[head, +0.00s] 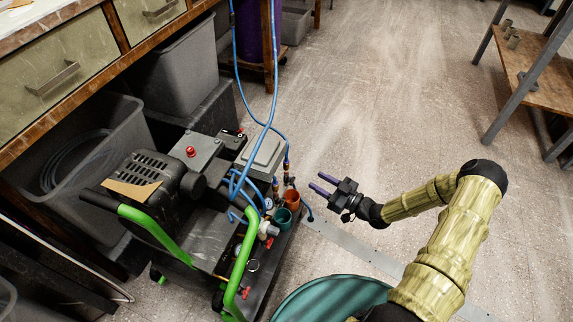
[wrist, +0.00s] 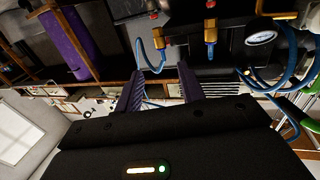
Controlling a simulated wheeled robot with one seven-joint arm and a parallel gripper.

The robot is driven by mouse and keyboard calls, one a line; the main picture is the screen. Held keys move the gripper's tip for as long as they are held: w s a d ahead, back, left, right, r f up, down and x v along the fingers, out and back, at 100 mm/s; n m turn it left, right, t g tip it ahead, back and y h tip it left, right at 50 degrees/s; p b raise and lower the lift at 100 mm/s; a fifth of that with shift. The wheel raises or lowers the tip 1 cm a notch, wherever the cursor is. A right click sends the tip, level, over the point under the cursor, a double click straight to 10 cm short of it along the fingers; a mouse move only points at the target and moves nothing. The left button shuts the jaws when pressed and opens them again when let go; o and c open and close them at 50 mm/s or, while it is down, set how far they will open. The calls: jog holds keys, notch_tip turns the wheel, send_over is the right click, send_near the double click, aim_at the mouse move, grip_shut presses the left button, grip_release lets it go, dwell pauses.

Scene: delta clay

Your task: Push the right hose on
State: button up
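My gripper (head: 315,180) is open and empty. Its two purple fingers point left toward the machine's fittings, with a gap between them and the machine. They also show apart in the wrist view (wrist: 160,88). Blue hoses (head: 270,122) come down from above to the machine (head: 210,160). Two brass fittings, one at the left (wrist: 166,28) and one nearer the middle (wrist: 210,38), show beyond the fingers in the wrist view. A short blue hose (wrist: 141,55) curves down beside the left fitting. I cannot tell which hose is the right one, or whether its end is seated.
An orange cup (head: 292,197) and a teal cup (head: 283,217) stand at the machine's near edge. A round gauge (wrist: 261,37) shows in the wrist view. A green handle (head: 238,265) rises in front. A wooden shelf (head: 540,85) stands at right.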

aim_at(288, 165)
jog(key=b+x, duration=0.4)
jog(key=x, duration=0.9)
jog(key=shift+f+b, duration=0.2)
jog(key=shift+b, duration=0.15)
jog(key=shift+w+a+r, duration=0.15)
jog(key=shift+w+a, duration=0.1)
jog(key=shift+a, duration=0.15)
jog(key=shift+c, duration=0.2)
grip_shut()
